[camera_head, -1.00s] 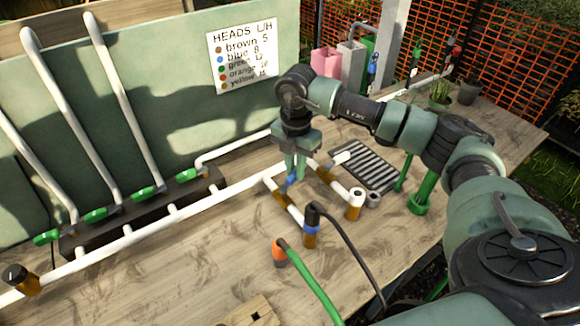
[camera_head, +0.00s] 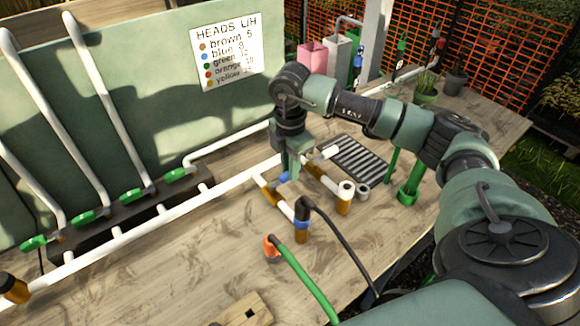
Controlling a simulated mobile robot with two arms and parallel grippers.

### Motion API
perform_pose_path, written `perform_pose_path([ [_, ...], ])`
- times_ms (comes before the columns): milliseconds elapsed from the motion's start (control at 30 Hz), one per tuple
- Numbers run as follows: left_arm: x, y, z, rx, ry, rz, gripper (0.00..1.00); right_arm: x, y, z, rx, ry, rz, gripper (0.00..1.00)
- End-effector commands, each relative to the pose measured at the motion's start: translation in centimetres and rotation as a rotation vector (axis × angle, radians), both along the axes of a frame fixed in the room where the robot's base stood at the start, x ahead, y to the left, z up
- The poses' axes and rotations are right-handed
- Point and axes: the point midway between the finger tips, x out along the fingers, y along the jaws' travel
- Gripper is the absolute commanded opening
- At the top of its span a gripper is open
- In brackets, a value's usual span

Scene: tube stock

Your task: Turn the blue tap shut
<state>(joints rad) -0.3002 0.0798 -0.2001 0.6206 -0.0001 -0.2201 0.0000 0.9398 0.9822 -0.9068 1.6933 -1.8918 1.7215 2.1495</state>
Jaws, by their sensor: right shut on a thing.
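The blue tap (camera_head: 283,178) sits on the pipework in the middle of the bench, where short branches with brown fittings leave the white pipe. My right gripper (camera_head: 291,171) points down from above and is shut on the blue tap. The fingers hide part of the tap, so its exact handle angle is hard to tell. My left gripper is not in view.
A black hose connector with a blue ring (camera_head: 302,222) and a green hose with an orange end (camera_head: 272,246) stand in front. Green taps (camera_head: 87,217) line the pipes at left. A striped grate (camera_head: 366,160) lies behind right. Bare bench lies front left.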

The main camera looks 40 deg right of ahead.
Motion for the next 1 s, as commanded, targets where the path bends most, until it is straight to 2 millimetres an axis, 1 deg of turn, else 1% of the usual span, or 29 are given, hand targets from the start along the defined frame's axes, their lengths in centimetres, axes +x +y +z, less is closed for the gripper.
perform_pose_path([
  [167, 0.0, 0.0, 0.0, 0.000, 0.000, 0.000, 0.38, 0.1, -0.1, 0.1, 0.000, -0.004, -0.005, 0.00],
  [200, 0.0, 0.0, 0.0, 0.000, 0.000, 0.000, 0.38, 0.1, -0.1, 0.1, 0.000, -0.003, -0.005, 0.19],
  [267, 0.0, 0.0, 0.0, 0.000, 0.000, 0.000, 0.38, 0.1, -0.1, 0.1, 0.000, -0.003, -0.004, 0.36],
  [300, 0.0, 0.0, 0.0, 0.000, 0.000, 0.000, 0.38, 0.1, -0.1, 0.1, 0.000, -0.003, -0.003, 0.38],
  [567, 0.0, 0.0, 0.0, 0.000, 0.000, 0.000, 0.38, 0.0, 0.0, 0.0, 0.000, -0.001, -0.001, 0.38],
  [667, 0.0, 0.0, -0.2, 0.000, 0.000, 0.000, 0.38, 0.1, 0.0, 0.5, 0.000, -0.002, -0.001, 0.38],
  [767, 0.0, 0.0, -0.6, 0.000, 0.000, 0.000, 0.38, 0.1, 0.0, 1.7, 0.001, -0.004, -0.001, 0.38],
  [1000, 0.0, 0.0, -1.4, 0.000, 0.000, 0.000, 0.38, 0.1, 0.0, 5.8, 0.000, -0.006, -0.002, 0.38],
])
